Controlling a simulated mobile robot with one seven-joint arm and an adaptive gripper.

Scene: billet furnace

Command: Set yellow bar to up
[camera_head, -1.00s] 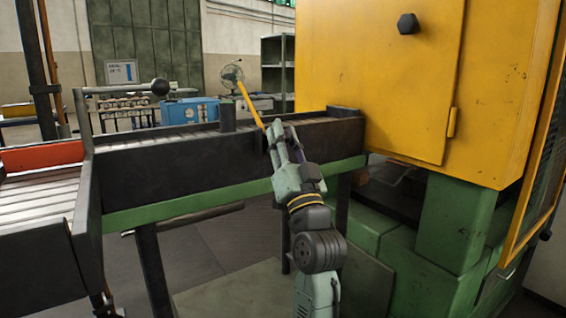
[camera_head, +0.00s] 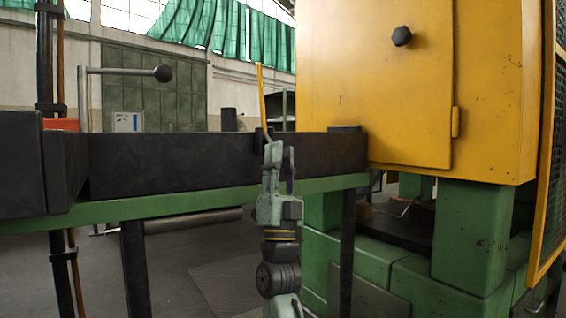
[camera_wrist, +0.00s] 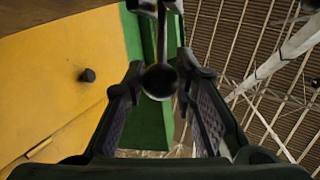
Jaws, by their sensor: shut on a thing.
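The thin yellow bar (camera_head: 262,92) rises above the dark trough wall in the head view. It stands almost upright, its top leaning slightly left. Its lower end meets a small grey and dark fitting at the trough's top edge, partly hidden by my gripper (camera_head: 278,152). My gripper points up in front of the trough. In the wrist view a dark ball knob (camera_wrist: 160,81) on a stem sits between the fingers of my gripper (camera_wrist: 160,88), which is shut on it. The yellow bar cannot be made out in the wrist view.
The dark trough (camera_head: 170,165) runs across on a green rail (camera_head: 180,205). A yellow cabinet (camera_head: 380,90) on green blocks (camera_head: 470,235) stands close at right. A ball-ended lever (camera_head: 125,71) rises at left. Open floor lies under the trough.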

